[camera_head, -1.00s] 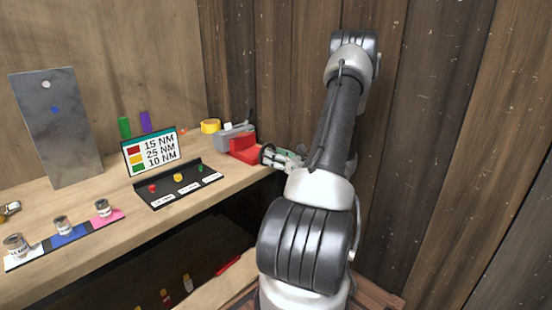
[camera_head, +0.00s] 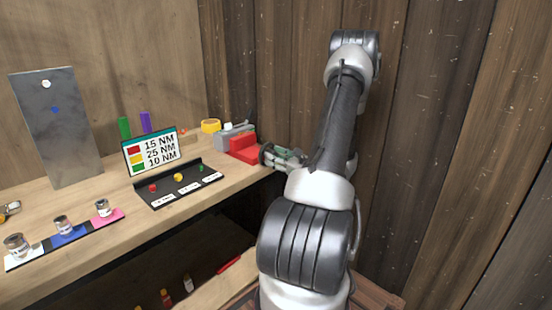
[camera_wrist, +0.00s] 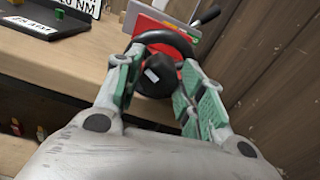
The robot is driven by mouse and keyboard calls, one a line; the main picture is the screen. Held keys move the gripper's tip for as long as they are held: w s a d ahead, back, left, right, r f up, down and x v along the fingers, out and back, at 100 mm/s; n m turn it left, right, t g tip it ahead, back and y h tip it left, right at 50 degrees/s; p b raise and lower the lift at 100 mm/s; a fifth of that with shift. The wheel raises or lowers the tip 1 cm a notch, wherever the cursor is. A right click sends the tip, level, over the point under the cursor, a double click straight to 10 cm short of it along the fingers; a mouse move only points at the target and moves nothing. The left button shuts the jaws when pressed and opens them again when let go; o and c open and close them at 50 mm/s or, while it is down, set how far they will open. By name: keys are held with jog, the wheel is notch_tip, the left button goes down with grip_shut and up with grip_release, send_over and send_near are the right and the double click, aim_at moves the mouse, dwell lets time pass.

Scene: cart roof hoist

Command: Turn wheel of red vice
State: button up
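The red vice (camera_head: 242,147) stands at the right end of the workbench in the head view. Its dark round wheel (camera_head: 266,155) faces my gripper (camera_head: 279,157). In the wrist view the black wheel rim (camera_wrist: 167,38) arches in front of the red body (camera_wrist: 192,77). My gripper (camera_wrist: 163,72) has its two green-padded fingers apart, one on each side of the black hub. The fingertips lie at the left and right of the rim. I cannot tell whether they press on it. My arm hides part of the gripper in the head view.
A grey tool (camera_head: 233,135) and a yellow roll (camera_head: 210,126) sit behind the vice. A torque sign (camera_head: 150,152) and a black button panel (camera_head: 180,187) stand to its left. A wooden wall (camera_head: 400,110) is close on the right.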

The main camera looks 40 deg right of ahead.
jog(key=shift+o, duration=1.2)
jog(key=shift+s, duration=0.1)
jog(key=s, duration=1.1)
jog(key=shift+s+d, duration=0.4)
jog(key=shift+d, duration=0.05)
